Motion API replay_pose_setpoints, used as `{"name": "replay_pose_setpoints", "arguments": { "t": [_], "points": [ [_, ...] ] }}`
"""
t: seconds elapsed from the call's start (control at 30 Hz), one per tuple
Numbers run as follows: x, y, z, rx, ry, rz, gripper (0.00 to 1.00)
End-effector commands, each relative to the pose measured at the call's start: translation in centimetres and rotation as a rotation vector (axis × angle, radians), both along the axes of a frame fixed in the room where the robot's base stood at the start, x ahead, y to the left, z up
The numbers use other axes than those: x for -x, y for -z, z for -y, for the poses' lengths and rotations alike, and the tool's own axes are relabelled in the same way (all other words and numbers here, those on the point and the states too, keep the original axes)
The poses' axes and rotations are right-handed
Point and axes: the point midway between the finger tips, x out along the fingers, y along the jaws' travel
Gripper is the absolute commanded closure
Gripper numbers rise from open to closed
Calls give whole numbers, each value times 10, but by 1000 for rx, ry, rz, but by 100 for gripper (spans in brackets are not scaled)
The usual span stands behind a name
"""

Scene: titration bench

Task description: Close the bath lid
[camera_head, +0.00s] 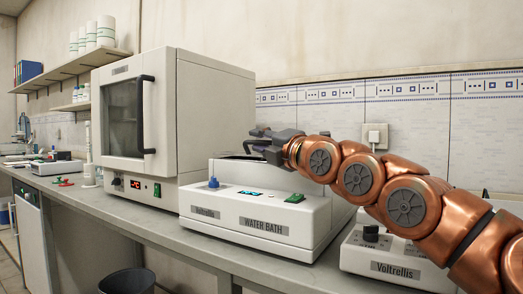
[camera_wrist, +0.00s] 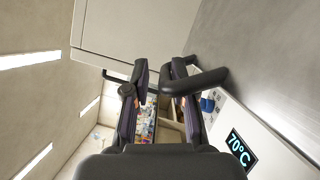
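The white water bath (camera_head: 262,215) stands on the bench, with a blue knob and a green switch on its front. My gripper (camera_head: 257,138) is above its back part, fingers pointing left. In the wrist view, my gripper's fingers (camera_wrist: 160,72) are apart. A dark bent handle (camera_wrist: 197,81) crosses by the right finger, its end reaching into the gap; I cannot tell whether it touches. A grey metal surface (camera_wrist: 262,55), apparently the bath lid, fills the upper right. The bath's display (camera_wrist: 237,148) reads 70°C. The arm and gripper partly hide the lid in the head view, so its angle is unclear.
A white oven (camera_head: 205,110) with a dark door handle stands close left of the bath. A second white device (camera_head: 390,258) is at the right, under my arm. The tiled wall with a socket (camera_head: 375,135) is behind. A dark bin (camera_head: 127,282) stands below the bench.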

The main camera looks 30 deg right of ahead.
Motion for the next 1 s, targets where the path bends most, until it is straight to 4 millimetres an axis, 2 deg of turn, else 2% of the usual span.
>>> {"name": "replay_pose_setpoints", "arguments": {
  "t": [0.5, 0.8, 1.0],
  "points": [
    [1, -59, 0, -2, -2, 4, 77],
    [0, -76, 0, -2, -1, 2, 77],
    [1, -78, 1, -2, 1, 1, 77]
  ]
}}
